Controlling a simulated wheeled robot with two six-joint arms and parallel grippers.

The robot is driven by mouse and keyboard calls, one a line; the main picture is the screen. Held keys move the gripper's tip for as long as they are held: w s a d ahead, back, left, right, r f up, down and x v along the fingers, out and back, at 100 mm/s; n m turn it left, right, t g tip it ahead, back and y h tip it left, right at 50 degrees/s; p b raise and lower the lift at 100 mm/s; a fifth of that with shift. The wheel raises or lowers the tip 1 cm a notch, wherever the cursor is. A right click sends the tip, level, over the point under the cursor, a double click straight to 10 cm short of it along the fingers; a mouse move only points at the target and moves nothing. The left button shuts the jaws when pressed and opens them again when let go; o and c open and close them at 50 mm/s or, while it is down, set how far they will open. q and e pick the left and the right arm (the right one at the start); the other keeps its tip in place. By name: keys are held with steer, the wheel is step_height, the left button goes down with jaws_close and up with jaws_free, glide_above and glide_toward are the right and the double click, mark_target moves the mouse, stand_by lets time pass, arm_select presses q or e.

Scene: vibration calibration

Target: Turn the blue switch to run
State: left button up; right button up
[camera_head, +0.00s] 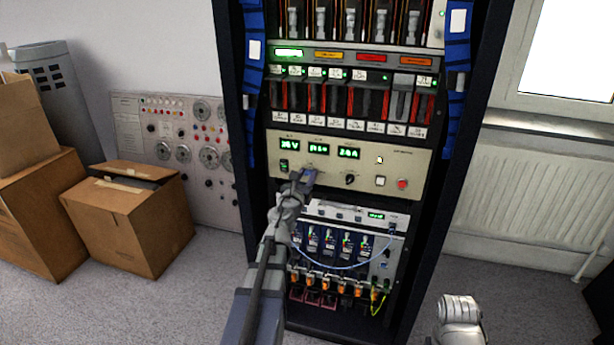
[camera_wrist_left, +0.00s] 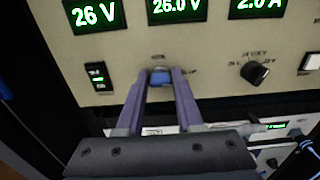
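The blue switch (camera_wrist_left: 160,78) is on the beige panel (camera_head: 400,148) of the rack, below the middle green display. My left gripper (camera_head: 308,177) reaches this panel from below. In the left wrist view its two purple-grey fingers (camera_wrist_left: 160,82) stand on either side of the blue switch, with no clear gap showing beside it. The fingers hide part of the switch and its markings, and the printed labels are too small to read. My right gripper is not in view; only a grey part of my right arm shows at the lower right in the head view.
A black knob (camera_wrist_left: 255,73), a rocker switch (camera_wrist_left: 98,76) and a red button (camera_head: 402,184) share the panel. Cabled modules (camera_head: 340,245) sit below it. Cardboard boxes (camera_head: 130,215) stand left, a radiator (camera_head: 530,190) right. The floor before the rack's right side looks clear.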

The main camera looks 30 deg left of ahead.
arm_select(q)
jaws_close()
stand_by(0.3)
steer(key=n, duration=0.4)
steer(key=shift+a+n, duration=0.1)
steer(key=shift+n, duration=0.3)
steer(key=n, duration=0.4)
steer(key=shift+f, duration=0.1)
steer(key=n, duration=0.5)
steer(key=shift+a, duration=0.1)
steer(key=shift+f+n, duration=0.1)
steer(key=shift+n, duration=2.1)
steer(key=o, duration=0.5)
jaws_free()
